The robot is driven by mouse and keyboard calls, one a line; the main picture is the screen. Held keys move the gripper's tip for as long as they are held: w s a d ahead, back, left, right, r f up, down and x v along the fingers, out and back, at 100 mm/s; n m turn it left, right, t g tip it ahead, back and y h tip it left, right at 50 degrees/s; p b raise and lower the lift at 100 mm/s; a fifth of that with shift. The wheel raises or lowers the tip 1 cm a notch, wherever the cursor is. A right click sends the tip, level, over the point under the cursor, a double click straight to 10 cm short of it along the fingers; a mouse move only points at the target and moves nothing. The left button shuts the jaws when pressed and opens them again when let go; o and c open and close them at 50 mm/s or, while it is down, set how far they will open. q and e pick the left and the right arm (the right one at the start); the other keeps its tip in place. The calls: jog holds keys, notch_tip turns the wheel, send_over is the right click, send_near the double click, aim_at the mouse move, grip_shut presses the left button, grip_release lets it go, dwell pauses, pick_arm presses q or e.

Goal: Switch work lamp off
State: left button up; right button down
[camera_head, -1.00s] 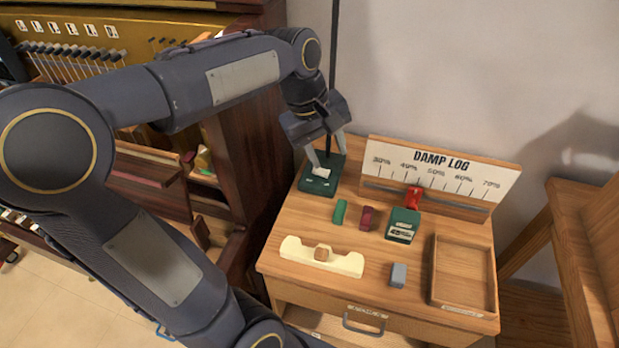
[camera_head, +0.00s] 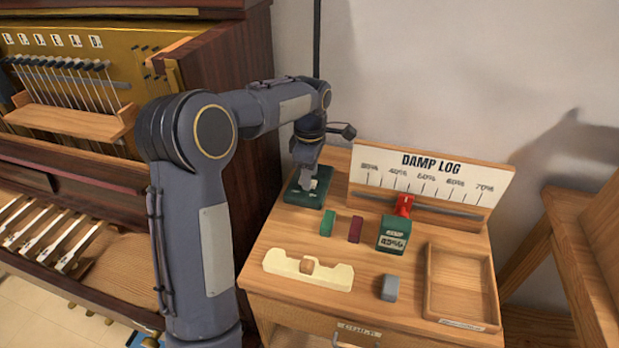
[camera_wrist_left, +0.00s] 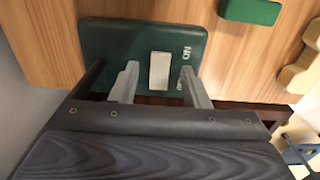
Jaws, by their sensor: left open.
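The work lamp shows as a dark green base (camera_head: 304,196) at the back left of the small wooden table, with a dark upright pole (camera_head: 317,40) rising behind my arm. In the left wrist view the base (camera_wrist_left: 100,42) carries a pale rocker switch (camera_wrist_left: 160,71), with white lettering beside it that reads "NO" as seen there, partly hidden. My left gripper (camera_head: 308,180) is over the base, and in the left wrist view its open fingers (camera_wrist_left: 158,84) stand on either side of the switch. Whether they touch the base cannot be told. My right gripper is out of view.
A green block (camera_head: 327,223), a dark red block (camera_head: 355,229), a green meter (camera_head: 393,233), a grey block (camera_head: 390,288), a cream holder (camera_head: 335,277) and a wooden tray (camera_head: 460,322) are on the table. The damp log board (camera_head: 430,178) stands behind them. The piano (camera_head: 75,165) is at left.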

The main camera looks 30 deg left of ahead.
pick_arm(q)
jog(key=shift+f, duration=0.6)
grip_shut()
jog(key=shift+s+a+r+h+p, duration=0.1)
jog(key=shift+a+h+p, duration=0.1)
jog(key=shift+h+p, duration=0.35)
jog(key=shift+s+a+r+h+p, duration=0.1)
jog(key=shift+a+h+p, duration=0.1)
jog(key=shift+h+p, duration=0.35)
jog(key=shift+w+a+f+t+h, duration=0.15)
jog(key=shift+t+h, duration=0.35)
jog(key=shift+h, duration=0.4)
grip_release()
